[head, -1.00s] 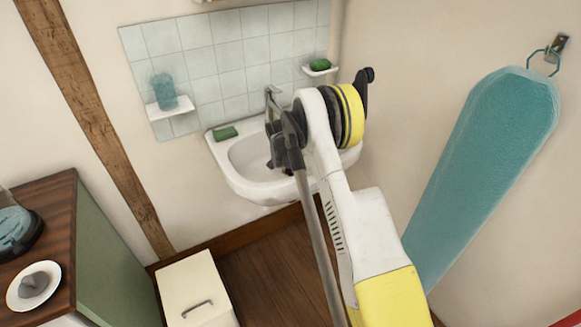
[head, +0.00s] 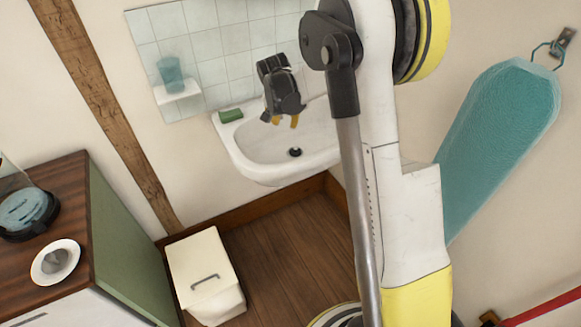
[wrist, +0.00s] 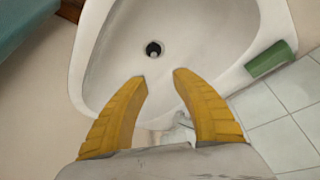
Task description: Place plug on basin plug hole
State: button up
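The white basin (head: 258,150) is on the wall, with its dark round plug hole (head: 295,152) in the bowl's floor. In the wrist view the plug hole (wrist: 153,49) shows as a dark ring with a small pale centre. I cannot tell whether the plug sits in it; no separate plug is clearly visible. My gripper (head: 286,121) is above the basin, pointing down. In the wrist view its yellow fingers (wrist: 159,77) are apart with nothing between them, clear of the hole.
A green soap bar (head: 231,116) lies on the basin's rim. A blue cup (head: 171,74) stands on a small wall shelf. A cream bin (head: 205,268) and a wooden-topped cabinet with a white plate (head: 72,250) are left. A teal ironing board (head: 505,130) hangs right.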

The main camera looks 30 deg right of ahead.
jog(key=s+a+r+n+t+y, duration=0.1)
jog(key=s+a+r+n, duration=0.1)
jog(key=s+a+r, duration=0.35)
jog(key=s+a+r+n+t, duration=0.1)
jog(key=s+a+r+n, duration=0.1)
jog(key=s+r, duration=0.6)
jog(key=s+a+n+y, duration=0.1)
jog(key=s+a+n, duration=0.1)
jog(key=s, duration=0.7)
jog(key=s+a+n+t+y, duration=0.1)
jog(key=s+a, duration=0.4)
jog(key=s, duration=0.5)
jog(key=shift+f+n, duration=0.15)
jog(key=shift+n, duration=0.55)
